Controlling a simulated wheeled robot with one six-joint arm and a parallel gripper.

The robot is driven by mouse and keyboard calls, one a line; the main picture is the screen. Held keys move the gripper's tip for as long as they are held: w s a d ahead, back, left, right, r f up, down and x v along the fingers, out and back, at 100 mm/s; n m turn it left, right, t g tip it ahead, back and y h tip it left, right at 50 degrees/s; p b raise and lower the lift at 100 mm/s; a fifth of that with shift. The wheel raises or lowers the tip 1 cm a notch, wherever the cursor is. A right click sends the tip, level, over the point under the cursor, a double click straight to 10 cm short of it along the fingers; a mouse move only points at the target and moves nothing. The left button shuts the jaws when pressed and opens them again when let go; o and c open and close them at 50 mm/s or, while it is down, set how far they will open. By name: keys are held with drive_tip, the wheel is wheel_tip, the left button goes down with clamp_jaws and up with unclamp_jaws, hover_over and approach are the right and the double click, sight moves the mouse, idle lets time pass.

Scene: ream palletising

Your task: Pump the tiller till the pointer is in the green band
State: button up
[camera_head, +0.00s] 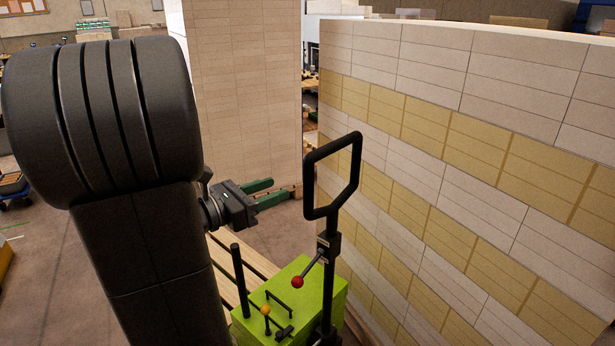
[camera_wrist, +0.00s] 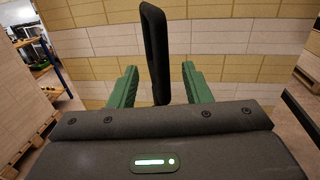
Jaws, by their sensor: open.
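The tiller (camera_head: 333,237) is a black post topped by an upright black loop handle, standing on a lime green pump unit (camera_head: 312,295). My gripper (camera_head: 286,186) has green fingers and is left of the loop in the head view, open and pointing toward it. In the wrist view my gripper (camera_wrist: 160,68) has its fingers spread on either side of the dark tiller bar (camera_wrist: 156,45); no finger visibly touches it. I cannot tell how deep the bar sits between them. No pointer or green band can be made out.
A tall wall of white and tan reams (camera_head: 470,130) stands close on the right of the tiller. Another pale ream stack (camera_head: 245,85) stands behind. A lever with a red knob (camera_head: 298,282) and a yellow knob (camera_head: 265,309) rise from the unit. Open floor (camera_head: 40,200) lies left.

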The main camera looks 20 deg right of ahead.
sight(304, 178)
drive_tip(key=p+x, duration=0.1)
drive_tip(key=x, duration=0.9)
clamp_jaws()
